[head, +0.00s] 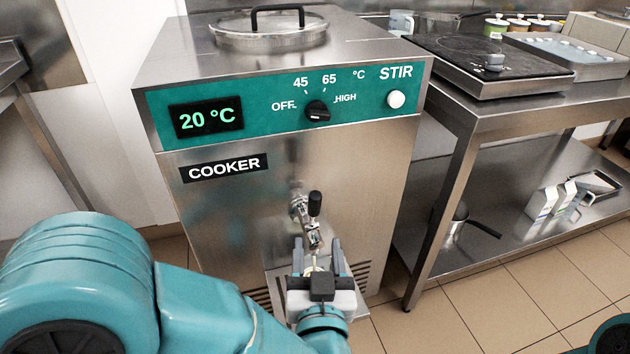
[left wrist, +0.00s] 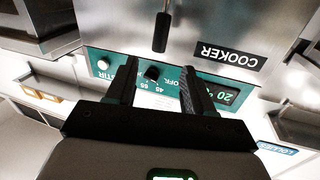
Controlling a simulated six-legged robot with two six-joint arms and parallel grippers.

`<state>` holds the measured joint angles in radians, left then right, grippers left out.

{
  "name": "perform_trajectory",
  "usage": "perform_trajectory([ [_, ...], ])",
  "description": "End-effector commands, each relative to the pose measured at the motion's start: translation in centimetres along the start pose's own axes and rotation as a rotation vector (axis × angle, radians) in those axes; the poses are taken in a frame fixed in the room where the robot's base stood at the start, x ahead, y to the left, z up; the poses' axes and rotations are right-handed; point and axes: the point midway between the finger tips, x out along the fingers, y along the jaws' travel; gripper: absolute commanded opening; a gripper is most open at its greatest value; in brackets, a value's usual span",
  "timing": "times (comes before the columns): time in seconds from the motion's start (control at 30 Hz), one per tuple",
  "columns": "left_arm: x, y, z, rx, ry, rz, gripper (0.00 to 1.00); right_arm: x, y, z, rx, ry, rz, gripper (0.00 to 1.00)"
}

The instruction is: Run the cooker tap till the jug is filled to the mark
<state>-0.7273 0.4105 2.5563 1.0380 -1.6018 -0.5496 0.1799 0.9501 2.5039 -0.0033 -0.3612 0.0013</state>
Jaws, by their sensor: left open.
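The steel cooker (head: 230,220) stands in front of me, its display reading 20 °C. Its tap (head: 310,235) sticks out of the lower front, with an upright black lever (head: 315,204). The lever also shows in the left wrist view (left wrist: 162,32). My left gripper (head: 317,248) is open just in front of the tap, its fingers pointing at the cooker. In the left wrist view, the lever lies beyond the open fingertips (left wrist: 157,68), apart from them. My gripper hides the space under the tap, and I cannot make out the jug or its mark there. My right gripper is not in view.
A teal panel (head: 365,112) holds the heat knob (head: 317,111) and the white STIR button (head: 396,99). A lid (head: 270,30) covers the cooker top. On the right, a steel table (head: 520,95) carries a black-topped unit (head: 470,60); cartons (head: 545,203) and a pan (head: 460,222) sit on its lower shelf.

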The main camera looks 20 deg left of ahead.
Motion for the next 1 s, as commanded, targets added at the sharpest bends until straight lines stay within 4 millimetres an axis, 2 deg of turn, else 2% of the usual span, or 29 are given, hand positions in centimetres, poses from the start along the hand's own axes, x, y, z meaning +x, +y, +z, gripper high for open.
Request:
perform_trajectory([
  [0.03, 0.6, -0.2, -0.8, 0.007, -0.008, -0.002, 0.52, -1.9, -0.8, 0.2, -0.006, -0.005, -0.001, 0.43],
  [0.07, 0.9, -0.2, -0.8, 0.006, -0.010, 0.000, 0.52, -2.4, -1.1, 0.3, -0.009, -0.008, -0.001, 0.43],
  [0.1, 2.0, -0.2, 0.2, -0.004, -0.006, -0.004, 0.52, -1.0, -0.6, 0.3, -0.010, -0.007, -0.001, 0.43],
  [0.13, 2.9, -0.2, 0.3, -0.007, -0.006, -0.005, 0.52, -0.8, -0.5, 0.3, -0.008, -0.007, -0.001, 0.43],
  [0.4, 9.6, -0.1, 0.3, -0.004, -0.003, -0.004, 0.52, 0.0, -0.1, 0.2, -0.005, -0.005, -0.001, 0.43],
  [0.6, 13.2, 0.0, 0.3, -0.003, -0.004, 0.000, 0.52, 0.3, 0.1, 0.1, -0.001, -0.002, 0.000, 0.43],
  [0.8, 14.7, 0.1, 0.2, -0.002, -0.003, 0.002, 0.52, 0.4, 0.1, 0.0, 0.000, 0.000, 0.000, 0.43],
  [1.0, 14.8, 0.1, 0.1, -0.001, -0.003, 0.003, 0.52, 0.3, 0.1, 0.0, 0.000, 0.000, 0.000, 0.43],
])
